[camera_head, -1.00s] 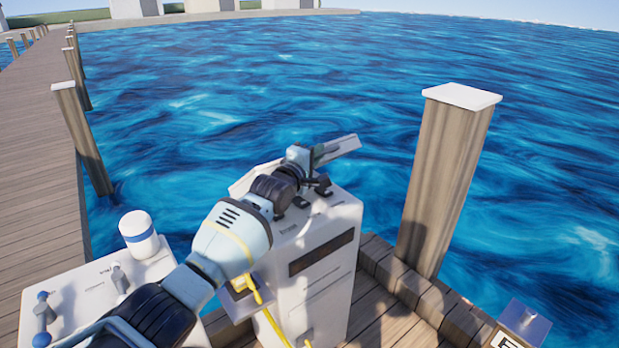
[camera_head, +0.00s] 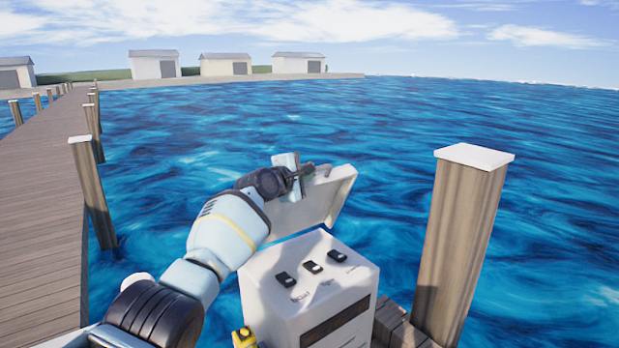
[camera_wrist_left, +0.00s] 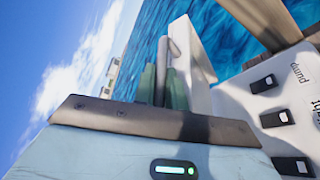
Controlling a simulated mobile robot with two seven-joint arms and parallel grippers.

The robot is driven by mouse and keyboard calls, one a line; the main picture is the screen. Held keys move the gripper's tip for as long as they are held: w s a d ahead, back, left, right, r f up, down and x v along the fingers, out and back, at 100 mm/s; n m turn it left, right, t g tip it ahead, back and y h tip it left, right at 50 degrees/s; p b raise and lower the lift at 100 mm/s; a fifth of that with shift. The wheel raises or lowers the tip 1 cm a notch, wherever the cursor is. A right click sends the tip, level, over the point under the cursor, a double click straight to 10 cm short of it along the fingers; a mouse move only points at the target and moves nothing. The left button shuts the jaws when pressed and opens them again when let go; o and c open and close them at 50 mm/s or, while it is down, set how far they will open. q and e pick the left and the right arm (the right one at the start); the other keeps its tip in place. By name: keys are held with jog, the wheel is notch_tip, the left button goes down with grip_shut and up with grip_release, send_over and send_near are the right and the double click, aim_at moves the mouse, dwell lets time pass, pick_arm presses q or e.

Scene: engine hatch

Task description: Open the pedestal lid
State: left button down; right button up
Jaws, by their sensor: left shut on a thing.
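The white pedestal (camera_head: 285,312) stands in the lower middle of the head view, its switch panel uncovered. Its pale lid (camera_head: 318,205) is raised and tilted up behind the panel; it also shows in the left wrist view (camera_wrist_left: 192,50). My left gripper (camera_head: 299,176) is at the lid's upper left part, its fingers shut on it. In the left wrist view the greenish fingers (camera_wrist_left: 160,88) close around a narrow pale part of the lid. The hinge is not clearly visible. My right gripper is not in view.
Several black switches (camera_head: 312,267) sit on the pedestal top. A thick wooden post (camera_head: 460,250) with a white cap stands to the right. A yellow plug (camera_head: 243,337) is at the pedestal's lower left. Open water lies behind, and a wooden walkway (camera_head: 40,200) runs along the left.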

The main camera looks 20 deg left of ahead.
pick_arm(q)
jog(key=shift+a, duration=0.1)
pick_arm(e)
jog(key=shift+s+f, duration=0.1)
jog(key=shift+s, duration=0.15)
pick_arm(q)
jog(key=c, duration=1.5)
grip_release()
jog(key=shift+o, duration=0.2)
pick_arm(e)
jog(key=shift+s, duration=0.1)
